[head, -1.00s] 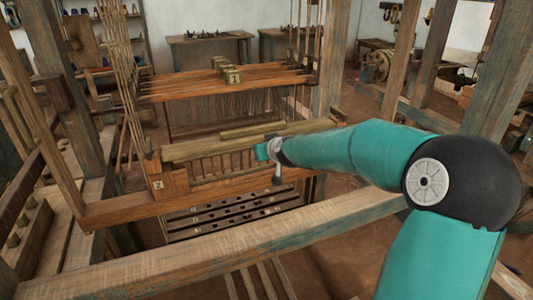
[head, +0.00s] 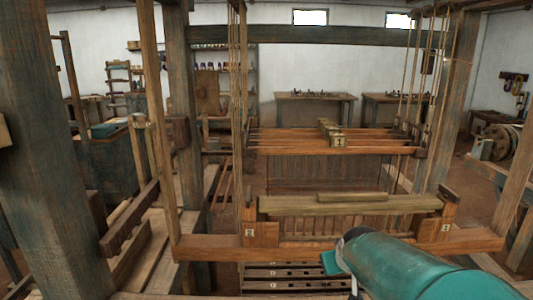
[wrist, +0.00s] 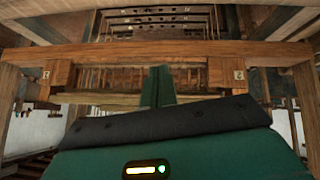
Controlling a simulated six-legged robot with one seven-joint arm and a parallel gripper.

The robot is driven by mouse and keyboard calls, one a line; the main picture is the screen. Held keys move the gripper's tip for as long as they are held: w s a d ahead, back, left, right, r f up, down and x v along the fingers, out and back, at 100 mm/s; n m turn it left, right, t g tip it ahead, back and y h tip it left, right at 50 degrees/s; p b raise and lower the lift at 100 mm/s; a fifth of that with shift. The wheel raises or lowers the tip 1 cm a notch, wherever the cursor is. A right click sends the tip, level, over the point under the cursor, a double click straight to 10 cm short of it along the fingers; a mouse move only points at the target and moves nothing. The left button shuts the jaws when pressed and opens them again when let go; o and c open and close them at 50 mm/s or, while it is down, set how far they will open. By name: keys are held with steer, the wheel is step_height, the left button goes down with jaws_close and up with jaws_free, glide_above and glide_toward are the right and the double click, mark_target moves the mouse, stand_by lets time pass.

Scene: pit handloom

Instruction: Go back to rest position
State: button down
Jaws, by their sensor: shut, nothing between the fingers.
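My gripper (wrist: 158,85) shows in the wrist view as two green fingers pressed together, with nothing between them. They point toward the loom's wooden beater frame (wrist: 200,52), which looks upside down in that view. In the head view my teal arm enters from the lower right, and its end reaches in front of the same beater frame (head: 345,246). A gap or touch between the arm's end and the frame cannot be told. The beater's upper rail (head: 350,205) lies level, with a short wooden bar (head: 352,196) on it.
Slotted treadles (head: 290,272) lie below the frame. Harness bars (head: 285,140) hang behind it. Thick posts (head: 62,150) stand at the left, and another post (head: 452,100) stands at the right. A bench (head: 315,97) is at the back wall. Bare floor shows around the loom.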

steer(key=s+a+r+m+g, duration=0.1)
steer(key=s, duration=1)
steer(key=s+a+r+g, duration=0.1)
steer(key=s, duration=0.9)
steer(key=shift+s+r+m+y, duration=0.35)
steer(key=shift+s+m+y, duration=0.05)
steer(key=shift+a, duration=0.1)
